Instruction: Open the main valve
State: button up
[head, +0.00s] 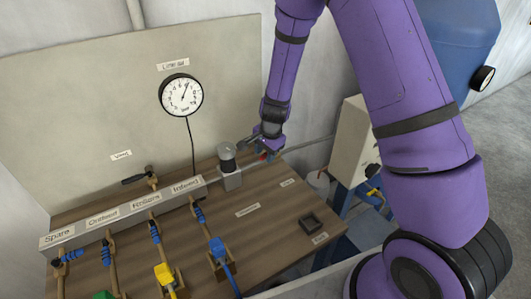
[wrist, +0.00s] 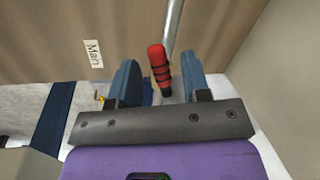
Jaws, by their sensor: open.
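The main valve's red handle (wrist: 157,62) with black bands shows in the wrist view, beside a grey pipe and near a label reading "Main" (wrist: 93,53). My gripper (wrist: 161,70) is open, with one blue finger on each side of the handle in this view. Visible gaps separate the handle from both fingers; the depth between them is hard to judge. The valve body is mostly hidden there.
A grey manifold (head: 125,212) labelled Spare, Outfeed, Rollers and Infeed crosses the board (head: 265,225). A round gauge (head: 181,95) hangs on the back panel. A pale box (head: 352,140) stands to the right.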

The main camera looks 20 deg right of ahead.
jog(key=shift+f, duration=0.1)
jog(key=shift+c, duration=0.3)
grip_shut()
jog(key=shift+a, duration=0.1)
jog(key=shift+w+a+m, duration=0.15)
jog(key=shift+w+m, duration=0.35)
jog(key=shift+m, duration=0.7)
jog(key=shift+o, duration=0.3)
grip_release()
